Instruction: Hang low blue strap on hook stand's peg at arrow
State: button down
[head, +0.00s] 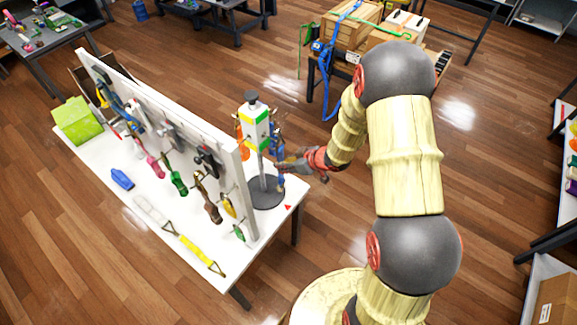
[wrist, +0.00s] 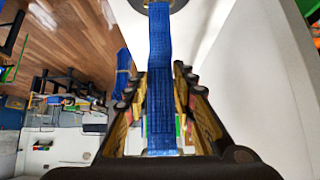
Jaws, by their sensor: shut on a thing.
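The hook stand (head: 256,112) has a white, green and yellow head on a grey post, with a round dark base (head: 266,194) on the white table. A red arrow (head: 288,207) lies on the table beside the base. My gripper (head: 280,165) is at the stand's right side. A blue strap (head: 277,142) hangs there, partly covered by my gripper. In the wrist view the blue strap (wrist: 160,45) runs between the fingers of my gripper (wrist: 160,88), which is shut on it. Whether the strap's top loop rests on a peg cannot be told.
An orange strap (head: 242,142) hangs on the stand's left. A white tool panel (head: 160,120) stands close left of the stand, with several tools. Open floor lies to the right.

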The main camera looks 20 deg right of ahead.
jog(key=shift+w+a, duration=0.45)
jog(key=shift+w, duration=0.2)
jog(key=shift+x, duration=0.9)
jog(key=c, duration=1.4)
grip_release()
jog(key=shift+s, duration=0.1)
jog(key=v, duration=1.1)
jog(key=shift+s+d+r, duration=0.2)
jog(key=shift+s, duration=0.1)
